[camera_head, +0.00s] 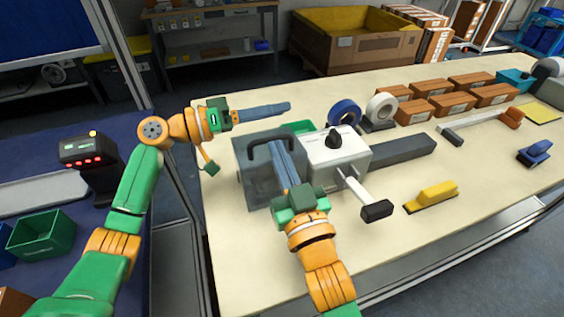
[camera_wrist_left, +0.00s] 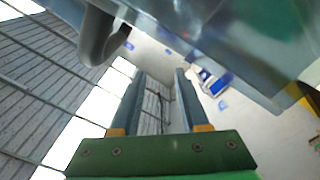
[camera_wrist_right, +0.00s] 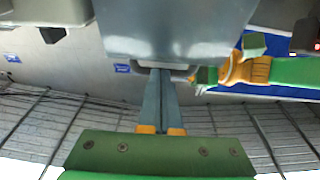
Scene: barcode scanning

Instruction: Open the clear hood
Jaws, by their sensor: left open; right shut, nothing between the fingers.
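The clear hood (camera_head: 240,172) is a smoky see-through box with a dark curved handle (camera_head: 257,153), at the left of a white machine with a black knob (camera_head: 340,158). The hood looks closed. My left gripper (camera_head: 288,106) is open and empty beyond the hood, its fingers pointing right. In the left wrist view the hood (camera_wrist_left: 210,35) and its handle (camera_wrist_left: 97,38) lie close beside the fingers (camera_wrist_left: 158,75). My right gripper (camera_head: 276,146) is shut and empty at the hood's near right side. In the right wrist view its fingertips (camera_wrist_right: 160,73) overlap the hood's edge (camera_wrist_right: 175,30); contact is unclear.
A white arm with a black end (camera_head: 376,210) sticks out from the machine's front. A yellow tool (camera_head: 432,196) lies right of it. Tape rolls (camera_head: 382,107) and several brown boxes (camera_head: 415,112) stand at the back. The table's near left (camera_head: 230,260) is clear.

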